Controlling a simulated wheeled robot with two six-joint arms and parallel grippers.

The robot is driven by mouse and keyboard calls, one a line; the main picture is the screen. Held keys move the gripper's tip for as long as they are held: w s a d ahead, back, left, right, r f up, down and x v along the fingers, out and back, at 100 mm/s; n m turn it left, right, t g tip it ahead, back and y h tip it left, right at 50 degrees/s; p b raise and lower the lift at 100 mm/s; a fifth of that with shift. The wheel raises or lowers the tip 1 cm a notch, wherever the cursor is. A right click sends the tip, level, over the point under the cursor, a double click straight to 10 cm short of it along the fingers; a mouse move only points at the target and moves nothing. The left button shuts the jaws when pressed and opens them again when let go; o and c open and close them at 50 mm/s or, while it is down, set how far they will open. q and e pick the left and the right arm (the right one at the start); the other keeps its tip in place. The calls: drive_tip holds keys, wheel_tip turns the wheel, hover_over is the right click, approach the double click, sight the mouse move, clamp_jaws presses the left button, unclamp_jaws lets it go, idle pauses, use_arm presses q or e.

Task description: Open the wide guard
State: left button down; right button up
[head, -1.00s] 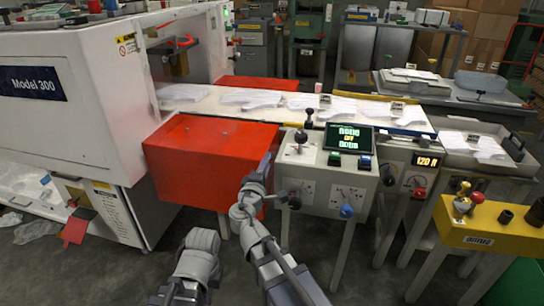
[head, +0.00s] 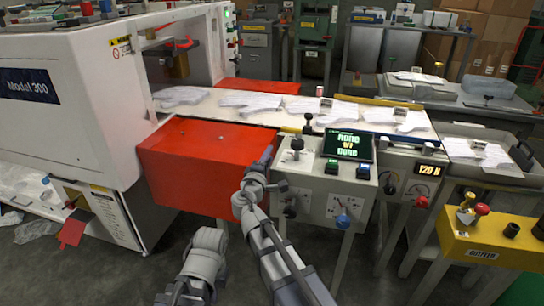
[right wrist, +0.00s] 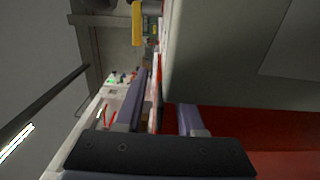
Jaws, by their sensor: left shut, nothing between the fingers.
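The wide guard (head: 195,170) looks to be the red box-shaped cover at the front of the white machine, beside the conveyor, its front face upright. My right gripper (head: 264,165) is at the guard's right edge, by the grey control console (head: 325,185). In the right wrist view its fingers (right wrist: 162,115) stand apart, with red surface behind and beside the right finger; contact cannot be told. My left gripper (head: 206,242) is low in front of the guard, apart from it, empty and shut; its fingertips are hard to make out.
A white conveyor (head: 232,112) carrying pale film gloves runs behind the guard. The white machine (head: 75,120) stands left. The console has knobs and a lit screen (head: 347,144). A yellow box (head: 490,243) stands at right. Dark floor is open below the guard.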

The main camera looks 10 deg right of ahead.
drive_tip(key=shift+c, duration=0.4)
clamp_jaws()
drive_tip(key=shift+s, duration=0.1)
idle(0.8)
